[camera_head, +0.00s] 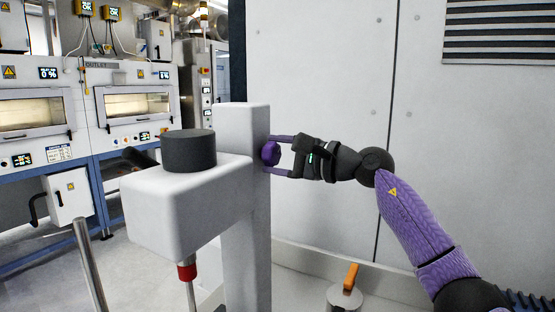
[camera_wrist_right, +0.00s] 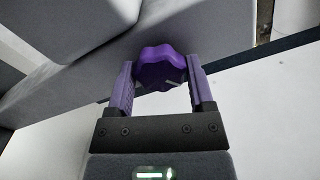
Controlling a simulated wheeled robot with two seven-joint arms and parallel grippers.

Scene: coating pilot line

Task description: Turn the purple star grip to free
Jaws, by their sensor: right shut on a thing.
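The purple star grip (camera_head: 271,153) sits on the right side of a light grey upright column (camera_head: 244,215). In the right wrist view the star grip (camera_wrist_right: 160,67) is a lobed purple knob with a small pale mark, between the two finger tips. My right gripper (camera_head: 276,155) reaches in from the right with its purple fingers on either side of the knob and is shut on it. The same gripper shows in the right wrist view (camera_wrist_right: 160,88). The far side of the knob and its mount are hidden. My left gripper is not in view.
A grey head with a black round cap (camera_head: 188,151) juts left from the column, with a red-collared rod (camera_head: 187,271) below. A metal cylinder with an orange handle (camera_head: 345,296) stands low right. A pale cabinet wall (camera_head: 320,70) is behind; ovens (camera_head: 132,105) stand far left.

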